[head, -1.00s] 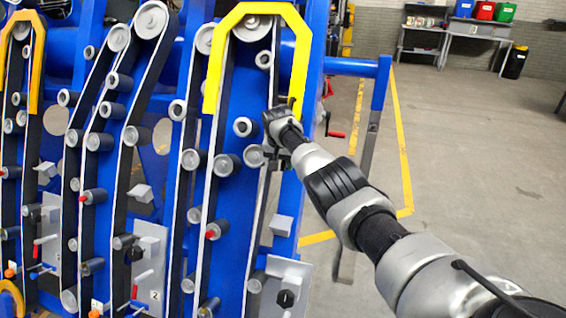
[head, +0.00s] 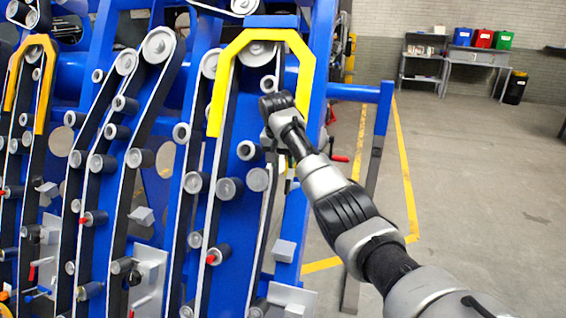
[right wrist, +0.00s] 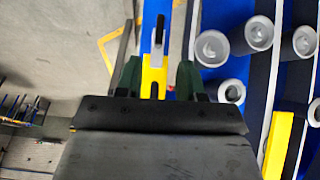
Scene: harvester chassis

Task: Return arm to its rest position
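My right arm reaches in from the lower right in the head view. Its wrist end (head: 278,106) is in front of the right leg of the yellow guard (head: 222,85) on the blue harvester chassis (head: 232,152). The fingers are largely hidden behind the wrist there. In the right wrist view, the two dark green fingers of my right gripper (right wrist: 157,78) stand apart. A yellow piece (right wrist: 153,72) shows in the gap, and I cannot tell whether it is touched. My left gripper is not in view.
Rollers (head: 230,188) and belts cover the chassis close to the left of my right arm. A blue post (head: 382,110) stands beyond the arm. Open floor (head: 480,170) lies to the right. A grey workbench (head: 478,58) with coloured bins is far back.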

